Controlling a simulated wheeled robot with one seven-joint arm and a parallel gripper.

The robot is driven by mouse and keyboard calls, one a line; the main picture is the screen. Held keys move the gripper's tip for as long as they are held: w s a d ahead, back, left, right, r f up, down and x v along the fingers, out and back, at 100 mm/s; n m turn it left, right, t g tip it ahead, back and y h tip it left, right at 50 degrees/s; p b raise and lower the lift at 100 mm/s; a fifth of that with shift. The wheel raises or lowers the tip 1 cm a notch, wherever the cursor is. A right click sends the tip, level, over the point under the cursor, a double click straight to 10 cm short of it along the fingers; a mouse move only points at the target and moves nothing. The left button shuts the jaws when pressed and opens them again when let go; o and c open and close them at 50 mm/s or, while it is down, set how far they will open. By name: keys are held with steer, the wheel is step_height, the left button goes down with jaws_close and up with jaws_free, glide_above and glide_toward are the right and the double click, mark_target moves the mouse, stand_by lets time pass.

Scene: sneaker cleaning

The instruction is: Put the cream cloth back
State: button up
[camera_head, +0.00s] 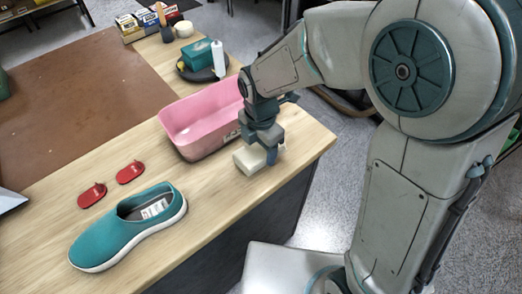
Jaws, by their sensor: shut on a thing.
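The cream cloth (247,159) is a small, folded, block-like bundle at the right end of the wooden table, just in front of the pink bin. My gripper (266,152) points down over it and is shut on the cloth, one finger showing on its near right side. The cloth is at or just above the table top; I cannot tell whether it touches. My gripper hides part of the cloth and the bin's right corner.
The pink bin (190,119) stands right behind the cloth. A teal sneaker (115,231) and two red pieces (91,195) lie to the left. A dark round tray (197,75) holds a teal box and white bottle. The table's front edge is close.

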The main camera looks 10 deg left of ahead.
steer(key=shift+f, duration=1.2)
steer(key=shift+f, duration=0.1)
steer(key=shift+f, duration=0.15)
steer(key=o, duration=0.9)
step_height(320, 180, up, 13)
steer(key=shift+f, duration=0.2)
